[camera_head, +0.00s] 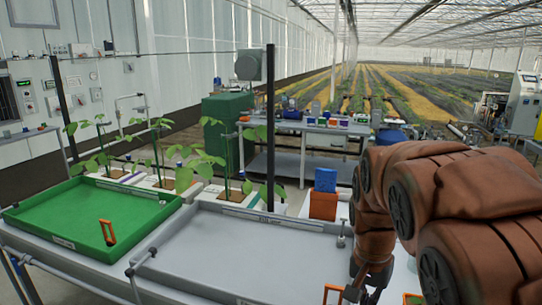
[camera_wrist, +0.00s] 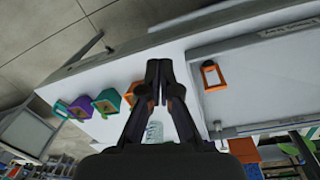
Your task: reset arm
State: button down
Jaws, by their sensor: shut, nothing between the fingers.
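My brown arm (camera_head: 440,200) reaches in from the right in the head view and bends down. My gripper (camera_head: 368,292) is at its lower end, at the bottom edge of that view and partly cut off. In the wrist view my gripper (camera_wrist: 160,68) shows two dark fingers with their tips together and nothing between them. It hangs over a white table surface (camera_wrist: 120,70), beside the grey tray (camera_wrist: 262,88).
The grey tray (camera_head: 235,262) holds an orange frame (camera_wrist: 212,77). Small orange (camera_wrist: 131,93), green (camera_wrist: 107,103) and purple (camera_wrist: 80,108) containers and a clear bottle (camera_wrist: 155,131) stand near my gripper.

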jog(key=s+f+n, duration=0.2)
jog(key=s+n, duration=0.1)
jog(key=s, duration=0.8)
jog(key=s+a+f+n+g, duration=0.1)
jog(key=s+n, duration=0.3)
jog(key=s, duration=0.7)
jog(key=shift+s+a+f+y, duration=0.15)
jog(key=shift+s+f+y, duration=0.05)
jog(key=shift+f+y, duration=0.2)
